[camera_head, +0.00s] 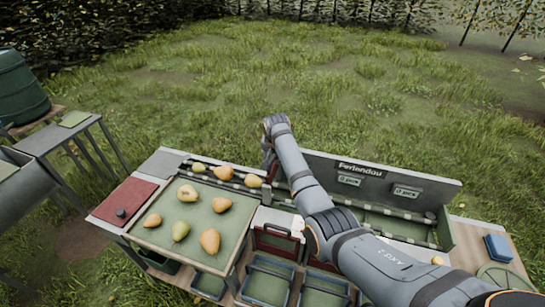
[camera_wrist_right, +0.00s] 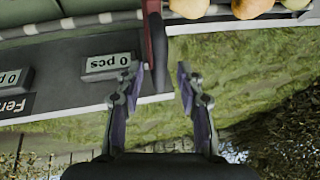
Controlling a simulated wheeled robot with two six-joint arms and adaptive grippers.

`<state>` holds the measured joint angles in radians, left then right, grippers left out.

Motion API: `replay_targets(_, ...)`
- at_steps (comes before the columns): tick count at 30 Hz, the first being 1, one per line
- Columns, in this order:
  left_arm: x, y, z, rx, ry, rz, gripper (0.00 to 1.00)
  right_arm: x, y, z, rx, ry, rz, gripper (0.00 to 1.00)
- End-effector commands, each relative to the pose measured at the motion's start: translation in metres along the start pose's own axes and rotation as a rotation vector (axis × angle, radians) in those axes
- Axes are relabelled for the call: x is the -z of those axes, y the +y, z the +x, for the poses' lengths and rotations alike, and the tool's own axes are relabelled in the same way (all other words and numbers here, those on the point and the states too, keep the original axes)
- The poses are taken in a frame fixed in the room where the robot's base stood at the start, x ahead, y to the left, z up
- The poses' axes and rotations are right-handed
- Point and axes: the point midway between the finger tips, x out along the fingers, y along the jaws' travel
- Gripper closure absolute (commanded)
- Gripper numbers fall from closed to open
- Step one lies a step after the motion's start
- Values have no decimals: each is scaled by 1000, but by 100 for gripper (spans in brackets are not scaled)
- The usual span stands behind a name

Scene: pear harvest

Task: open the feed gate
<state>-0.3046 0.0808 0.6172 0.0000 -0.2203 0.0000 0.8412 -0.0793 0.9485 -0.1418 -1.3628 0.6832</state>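A dark red upright plate, likely the feed gate (camera_wrist_right: 157,45), shows in the right wrist view between the pear channel on the right and the sorting trough on the left. My right gripper (camera_wrist_right: 159,82) is open, with one finger on each side of the plate's near end. The left finger looks close to it or touching; I cannot tell which. In the head view my right gripper (camera_head: 268,165) points down at the end of the pear channel (camera_head: 212,180), and my arm largely hides the gate. Several pears (camera_head: 223,172) lie in that channel. My left gripper is out of view.
A tray (camera_head: 150,238) with several pears stands left of my arm, beside a red panel (camera_head: 124,198) with a dark knob. A sign board (camera_head: 400,172) with "0 pcs" labels rises behind the trough. Bins (camera_head: 268,285) stand in front. A blue box (camera_head: 498,248) lies at right.

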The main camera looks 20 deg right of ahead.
Motion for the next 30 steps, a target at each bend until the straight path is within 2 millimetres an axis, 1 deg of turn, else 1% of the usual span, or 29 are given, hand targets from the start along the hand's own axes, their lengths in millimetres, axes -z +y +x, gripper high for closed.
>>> replay_targets(2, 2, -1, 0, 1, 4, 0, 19, 0, 0, -3, 1, 2, 0, 63)
replay_targets(5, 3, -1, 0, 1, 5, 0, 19, 1, -1, -15, 3, 3, 0, 63)
replay_targets(8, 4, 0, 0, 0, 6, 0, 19, 1, -1, -38, 3, 4, 1, 63)
replay_targets(12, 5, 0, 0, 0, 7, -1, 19, 0, -1, -74, 4, 4, 0, 63)
replay_targets(15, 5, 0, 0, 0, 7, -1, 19, 0, -1, -95, 4, 3, 0, 63)
replay_targets(18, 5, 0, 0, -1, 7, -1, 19, 0, 0, -109, 2, 2, 0, 63)
replay_targets(22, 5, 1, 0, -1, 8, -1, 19, 0, 0, -119, 0, 1, 0, 63)
replay_targets(30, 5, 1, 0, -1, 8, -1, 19, 0, 0, -120, 0, 0, 0, 63)
